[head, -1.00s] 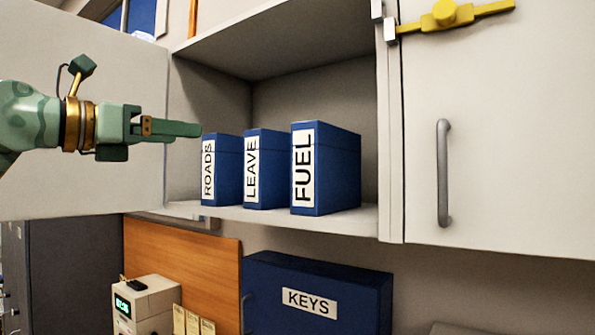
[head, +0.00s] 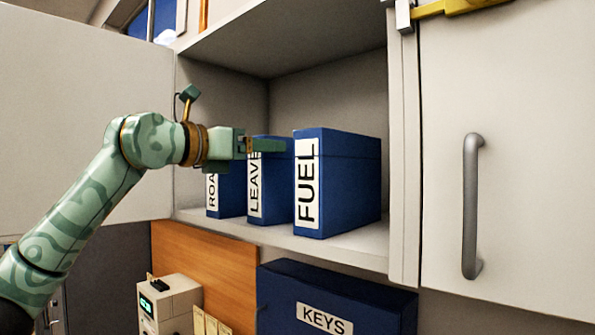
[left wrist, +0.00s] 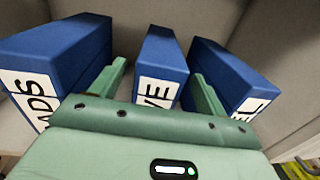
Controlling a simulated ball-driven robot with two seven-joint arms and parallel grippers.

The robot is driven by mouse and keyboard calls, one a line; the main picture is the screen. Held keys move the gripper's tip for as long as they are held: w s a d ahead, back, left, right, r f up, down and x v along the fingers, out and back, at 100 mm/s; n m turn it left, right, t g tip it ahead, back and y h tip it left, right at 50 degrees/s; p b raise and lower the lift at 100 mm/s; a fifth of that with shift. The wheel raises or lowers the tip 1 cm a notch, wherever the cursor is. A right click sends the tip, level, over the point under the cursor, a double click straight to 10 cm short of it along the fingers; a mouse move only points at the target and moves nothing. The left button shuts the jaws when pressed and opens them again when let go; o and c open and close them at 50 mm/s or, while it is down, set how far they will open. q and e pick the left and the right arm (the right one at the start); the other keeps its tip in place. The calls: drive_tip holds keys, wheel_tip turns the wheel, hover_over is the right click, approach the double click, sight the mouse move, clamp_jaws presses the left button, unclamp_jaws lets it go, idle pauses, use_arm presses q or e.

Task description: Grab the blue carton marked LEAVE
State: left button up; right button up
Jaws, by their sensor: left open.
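The blue LEAVE carton (head: 279,190) stands upright on the cabinet shelf, between the ROADS carton (head: 232,190) and the FUEL carton (head: 350,180). My left gripper (head: 268,146) is at the upper front of the LEAVE carton and hides part of its top and of the ROADS carton. In the left wrist view the gripper (left wrist: 160,85) is open, one finger on each side of the LEAVE carton (left wrist: 163,55), in the gaps beside the ROADS carton (left wrist: 70,50) and the FUEL carton (left wrist: 220,75). Contact with the carton cannot be told. My right gripper is not in view.
The open cabinet's shelf (head: 340,245) carries the cartons. An open door (head: 80,110) is at left and a closed door with a grey handle (head: 472,205) at right. Below are a blue KEYS box (head: 385,305) and a small device with a green display (head: 170,305).

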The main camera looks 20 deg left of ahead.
use_arm(q)
drive_tip(key=p+x, duration=0.2)
drive_tip(key=x, duration=0.1)
drive_tip(key=p+x, duration=0.1)
drive_tip(key=x, duration=0.1)
drive_tip(key=shift+w+f, duration=0.2)
drive_tip(key=shift+f, duration=0.05)
drive_tip(key=shift+s, duration=0.15)
drive_tip(key=c, duration=0.9)
drive_tip(key=shift+r, duration=0.1)
clamp_jaws()
